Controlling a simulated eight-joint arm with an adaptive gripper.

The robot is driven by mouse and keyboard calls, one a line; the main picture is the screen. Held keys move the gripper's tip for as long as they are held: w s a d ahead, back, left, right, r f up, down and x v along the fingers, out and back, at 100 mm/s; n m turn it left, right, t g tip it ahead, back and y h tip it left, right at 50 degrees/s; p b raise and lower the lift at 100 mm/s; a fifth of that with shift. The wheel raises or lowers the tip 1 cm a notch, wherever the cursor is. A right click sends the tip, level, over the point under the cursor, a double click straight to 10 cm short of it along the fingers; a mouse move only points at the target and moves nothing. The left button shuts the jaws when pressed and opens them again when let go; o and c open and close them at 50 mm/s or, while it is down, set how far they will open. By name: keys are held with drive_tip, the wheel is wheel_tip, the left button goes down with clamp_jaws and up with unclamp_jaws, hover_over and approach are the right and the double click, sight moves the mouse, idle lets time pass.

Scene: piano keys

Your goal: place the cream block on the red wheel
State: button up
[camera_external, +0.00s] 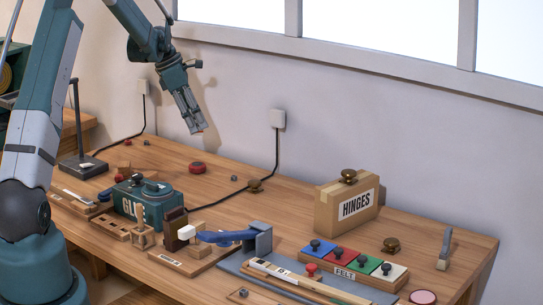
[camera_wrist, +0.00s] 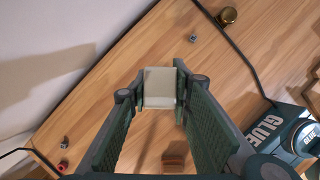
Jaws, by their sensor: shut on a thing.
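My gripper (camera_external: 196,126) is raised above the back of the wooden bench, fingers pointing down. The cream block (camera_wrist: 160,88) sits between the fingertips in the wrist view, and my gripper (camera_wrist: 161,92) is shut on it. In the external view only a small pale edge of the block (camera_external: 199,131) shows at the fingertips. The red wheel (camera_external: 197,167) lies flat on the bench, apart from and below the gripper. I cannot make out the wheel in the wrist view; the block appears to hide it.
A teal glue box (camera_external: 150,193) stands left of the wheel and shows at the wrist view's right (camera_wrist: 285,135). A brass knob (camera_external: 254,185), a black cable (camera_external: 277,155) and a small nut (camera_external: 234,178) lie right of the wheel. A HINGES box (camera_external: 333,207) stands farther right. Bench around the wheel is clear.

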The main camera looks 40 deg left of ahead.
drive_tip(key=shift+a, duration=0.15)
hover_over(197, 164)
drive_tip(key=shift+f+b, duration=0.3)
drive_tip(key=shift+f, duration=2.85)
drive_tip(key=shift+f, duration=0.1)
drive_tip(key=shift+f, duration=1.75)
drive_tip(key=shift+f+b, duration=0.15)
drive_tip(key=shift+b, duration=0.15)
drive_tip(key=o, duration=0.9)
drive_tip(key=p+v, duration=0.1)
drive_tip(key=v, duration=1.1)
drive_tip(key=shift+w, duration=0.1)
